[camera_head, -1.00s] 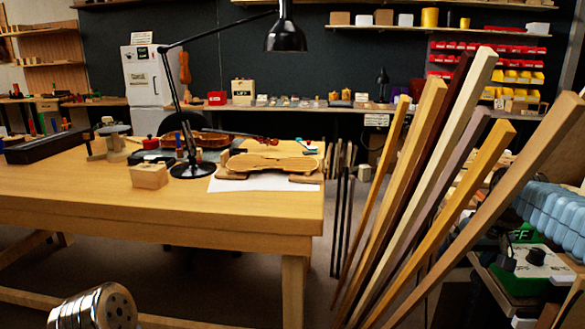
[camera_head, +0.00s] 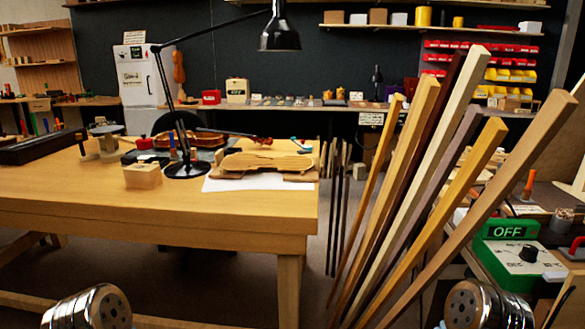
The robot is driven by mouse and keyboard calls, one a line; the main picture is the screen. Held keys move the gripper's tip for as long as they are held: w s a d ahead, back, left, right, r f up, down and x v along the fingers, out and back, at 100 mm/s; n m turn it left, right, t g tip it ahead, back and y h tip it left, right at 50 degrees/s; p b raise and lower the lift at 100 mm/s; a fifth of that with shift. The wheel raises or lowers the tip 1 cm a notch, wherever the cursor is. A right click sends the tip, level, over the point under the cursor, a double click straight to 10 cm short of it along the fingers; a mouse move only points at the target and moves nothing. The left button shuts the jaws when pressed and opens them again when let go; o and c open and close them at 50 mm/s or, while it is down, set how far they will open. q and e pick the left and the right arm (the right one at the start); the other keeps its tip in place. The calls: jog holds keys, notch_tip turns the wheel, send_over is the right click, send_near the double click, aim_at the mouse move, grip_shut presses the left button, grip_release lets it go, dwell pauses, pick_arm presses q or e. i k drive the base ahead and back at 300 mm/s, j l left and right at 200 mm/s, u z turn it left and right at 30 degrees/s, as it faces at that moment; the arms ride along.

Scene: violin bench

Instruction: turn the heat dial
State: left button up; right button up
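The heat dial is a black knob (camera_head: 528,253) on the pale top of a green control box (camera_head: 495,250) at the right. The box's display (camera_head: 507,232) reads OFF. The knob stands clear, with nothing touching it. Neither gripper's fingers show. Only rounded metal parts of my arms show at the bottom left and bottom right edges, below and apart from the box.
Several long wooden strips (camera_head: 420,190) lean upright just left of the box. An orange-handled tool (camera_head: 528,186) stands behind it. The wooden workbench (camera_head: 240,205) at left carries a black lamp (camera_head: 187,168) and a violin body (camera_head: 265,162).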

aim_at(529, 254)
jog(key=i+z, duration=0.1)
jog(key=z, duration=0.75)
